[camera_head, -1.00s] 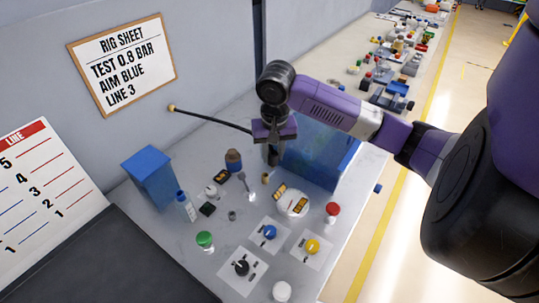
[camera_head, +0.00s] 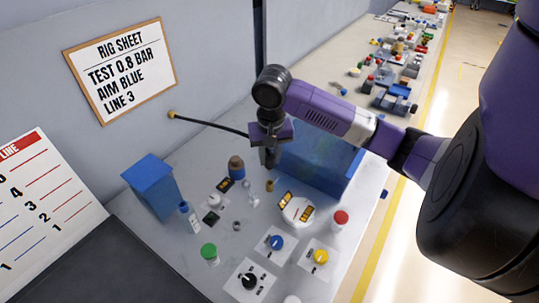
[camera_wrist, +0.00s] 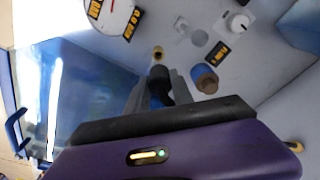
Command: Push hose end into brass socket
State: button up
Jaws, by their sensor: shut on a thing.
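My gripper (camera_head: 268,160) is shut on the black hose (camera_head: 212,125) and points down above the bench. The hose runs left from the gripper to a brass fitting (camera_head: 172,114) by the wall. In the wrist view the dark hose end (camera_wrist: 160,80) sticks out between the fingers of my gripper (camera_wrist: 152,98). The small brass socket (camera_head: 270,185) stands upright on the bench just below the gripper. In the wrist view the socket (camera_wrist: 158,52) shows just beyond the hose end, with its round opening visible. The hose end looks apart from the socket; the exact gap is hard to tell.
A blue translucent tank (camera_head: 318,163) stands close right of the gripper. A brown-topped blue bottle (camera_head: 236,168) is left of the socket. A white gauge (camera_head: 297,211) is in front. A blue box (camera_head: 152,187), knobs and capped bottles stand around.

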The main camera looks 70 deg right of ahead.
aim_at(270, 170)
jog(key=shift+f+b, duration=1.5)
jog(key=shift+f, duration=0.95)
jog(key=shift+f+b, duration=0.55)
jog(key=shift+f, duration=0.9)
dwell(0.4)
jog(key=shift+r, duration=0.2)
jog(key=shift+r+p, duration=0.95)
jog(key=shift+p, duration=0.1)
jog(key=shift+p, duration=0.3)
dwell(1.1)
jog(key=shift+f+b, duration=0.65)
jog(key=shift+f, duration=0.25)
